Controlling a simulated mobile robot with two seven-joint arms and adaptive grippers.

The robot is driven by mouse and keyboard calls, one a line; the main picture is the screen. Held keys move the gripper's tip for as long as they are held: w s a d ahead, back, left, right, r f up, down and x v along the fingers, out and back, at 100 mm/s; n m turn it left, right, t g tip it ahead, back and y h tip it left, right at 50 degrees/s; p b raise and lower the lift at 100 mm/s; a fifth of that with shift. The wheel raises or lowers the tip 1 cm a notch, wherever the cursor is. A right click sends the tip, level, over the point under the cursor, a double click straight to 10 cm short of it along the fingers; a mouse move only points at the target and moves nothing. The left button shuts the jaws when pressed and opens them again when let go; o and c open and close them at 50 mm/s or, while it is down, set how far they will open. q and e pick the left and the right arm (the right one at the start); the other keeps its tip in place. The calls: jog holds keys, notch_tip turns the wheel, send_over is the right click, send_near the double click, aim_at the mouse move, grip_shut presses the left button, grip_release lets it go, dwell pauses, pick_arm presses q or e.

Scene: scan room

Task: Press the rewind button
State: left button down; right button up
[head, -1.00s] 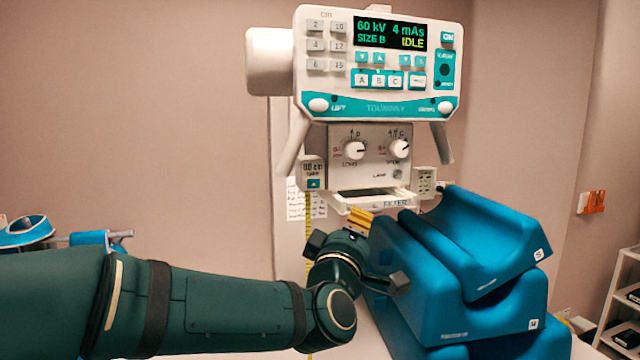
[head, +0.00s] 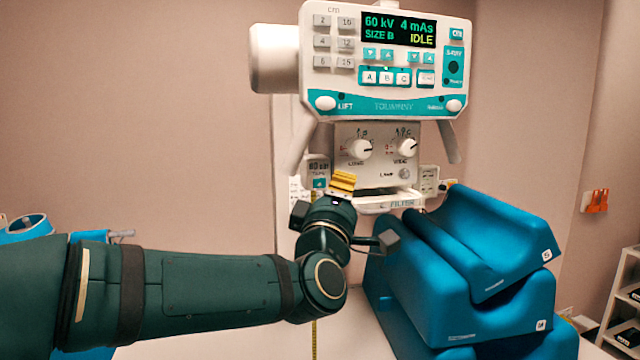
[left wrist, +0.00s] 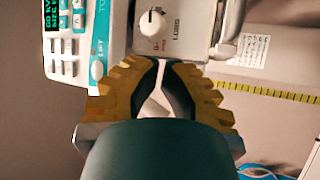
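The small white tape box (head: 317,168) hangs at the left of the collimator in the head view. It has a small display, a "TAPE" label and a teal button (head: 319,183) with an arrow mark. I read no "rewind" label. My left gripper (head: 343,182) is just right of this button in the picture, its yellow fingers together and empty. The button is not covered in the head view. In the left wrist view the fingers (left wrist: 160,65) meet near their tips, and the tape box does not show, seemingly hidden behind them. My right gripper is not in view.
The control panel (head: 388,60) reads IDLE above the collimator (head: 375,178) with two knobs. The filter tray (head: 390,205) sits below. Blue foam wedges (head: 460,280) are stacked at the right. A yellow tape (left wrist: 270,92) runs from behind the fingers in the left wrist view.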

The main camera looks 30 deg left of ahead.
aim_at(319, 183)
pick_arm(q)
jog(key=shift+w+a+b, duration=0.25)
jog(key=shift+w+a, duration=0.85)
jog(key=shift+a, duration=0.2)
jog(key=shift+w+a+b, duration=0.25)
jog(key=shift+w+a, duration=0.85)
jog(key=shift+a, duration=0.2)
jog(key=shift+f, duration=0.1)
jog(key=shift+w+a+b, duration=0.2)
jog(key=shift+b, duration=0.3)
jog(key=shift+w+a, duration=0.1)
